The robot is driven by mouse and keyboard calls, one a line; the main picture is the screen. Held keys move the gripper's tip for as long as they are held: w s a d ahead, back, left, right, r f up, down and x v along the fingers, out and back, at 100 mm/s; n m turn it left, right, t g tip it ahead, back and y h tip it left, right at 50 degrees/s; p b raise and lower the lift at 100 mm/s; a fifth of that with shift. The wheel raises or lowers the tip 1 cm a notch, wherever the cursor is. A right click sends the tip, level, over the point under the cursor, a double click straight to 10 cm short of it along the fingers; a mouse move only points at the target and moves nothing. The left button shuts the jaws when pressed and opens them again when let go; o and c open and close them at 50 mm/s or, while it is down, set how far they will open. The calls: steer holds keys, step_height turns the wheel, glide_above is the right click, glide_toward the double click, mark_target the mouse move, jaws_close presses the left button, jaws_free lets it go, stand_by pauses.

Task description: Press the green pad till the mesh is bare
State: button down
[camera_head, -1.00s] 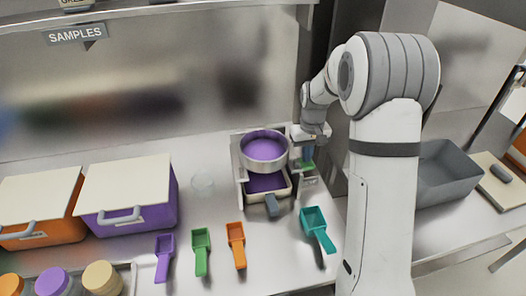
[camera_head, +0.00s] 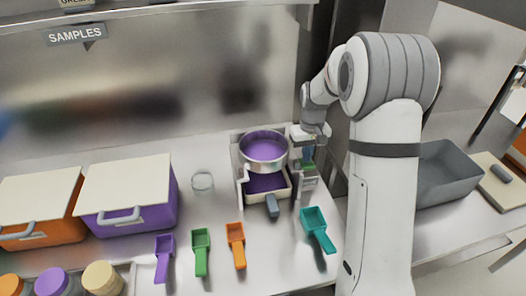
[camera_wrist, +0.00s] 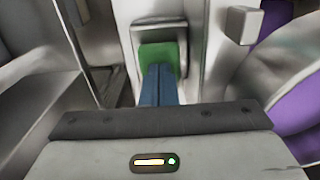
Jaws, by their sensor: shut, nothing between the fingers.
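The green pad (camera_wrist: 158,55) sits in a pale frame in the wrist view, and part of it shows in the head view (camera_head: 309,166). My gripper (camera_wrist: 158,68) is shut and empty, its blue fingertips over the pad's lower part. I cannot tell whether they touch it. The round metal sieve (camera_head: 264,165) stands beside my gripper on a pale stand. Purple material covers its bottom, so I see no mesh. The tray (camera_head: 284,194) below, with a grey handle, also holds purple material.
Purple, green, orange and teal scoops (camera_head: 235,243) lie in front. A purple bin (camera_head: 130,200) and an orange bin (camera_head: 38,232) stand at left. A grey bin (camera_head: 445,178) is at right, behind my arm.

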steer(key=shift+f+b, duration=0.45)
steer(key=shift+f, duration=0.2)
steer(key=shift+r+p, duration=0.45)
steer(key=shift+r, duration=0.3)
steer(key=shift+r+p, duration=1.95)
steer(key=shift+r, duration=1)
steer(key=s+r+m+t, duration=0.1)
steer(key=s+r+t, duration=0.1)
steer(key=s+r, duration=0.95)
steer(key=s+m+t, duration=0.1)
steer(key=s, duration=1.6)
steer(key=shift+s, duration=0.35)
